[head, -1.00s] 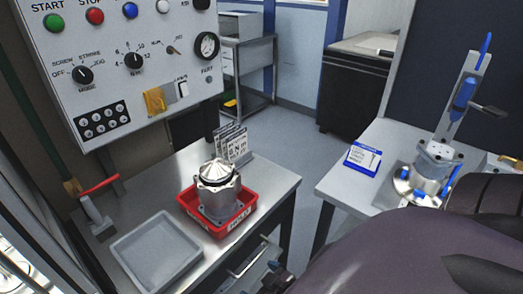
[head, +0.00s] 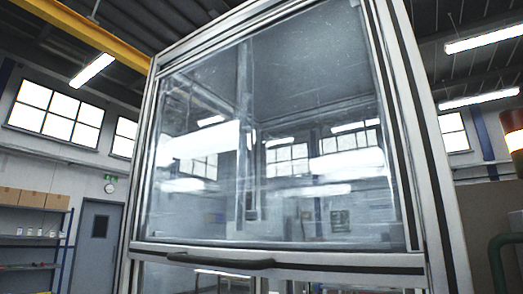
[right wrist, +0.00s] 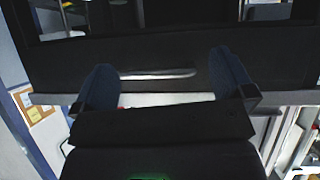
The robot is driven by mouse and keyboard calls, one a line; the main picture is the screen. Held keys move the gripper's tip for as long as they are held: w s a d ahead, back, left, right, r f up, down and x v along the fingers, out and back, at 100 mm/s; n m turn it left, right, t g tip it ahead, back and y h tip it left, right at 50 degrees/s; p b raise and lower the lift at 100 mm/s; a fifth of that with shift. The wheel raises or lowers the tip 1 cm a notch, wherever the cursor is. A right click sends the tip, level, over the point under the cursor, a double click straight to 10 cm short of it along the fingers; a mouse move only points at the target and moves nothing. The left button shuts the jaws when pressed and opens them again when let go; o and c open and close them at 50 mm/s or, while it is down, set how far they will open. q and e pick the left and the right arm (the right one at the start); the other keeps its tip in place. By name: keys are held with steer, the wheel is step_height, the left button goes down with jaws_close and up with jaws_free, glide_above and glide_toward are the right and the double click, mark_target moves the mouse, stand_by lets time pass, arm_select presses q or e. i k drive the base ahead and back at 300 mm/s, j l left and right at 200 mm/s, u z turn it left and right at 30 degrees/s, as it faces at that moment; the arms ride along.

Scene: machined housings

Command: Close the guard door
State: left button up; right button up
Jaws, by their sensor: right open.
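The guard door (head: 300,205) fills the middle of the head view. It is a large clear pane in a grey metal frame with reflections on it. A dark bar handle (head: 220,262) runs along its bottom rail. Below the rail a strip of the room shows, and the lower part is cut off by the picture edge. My left gripper is not in view.
The enclosure's upright post (head: 425,150) stands right of the door. A shelf with boxes (head: 30,198) and a grey door (head: 98,235) are far back left. A stack light (head: 513,135) and a green pipe (head: 500,265) are at the right edge.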

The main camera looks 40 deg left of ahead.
mark_target(404, 270)
steer(key=k+j+u, duration=0.25)
steer(key=j+u, duration=0.5)
steer(key=j, duration=0.15)
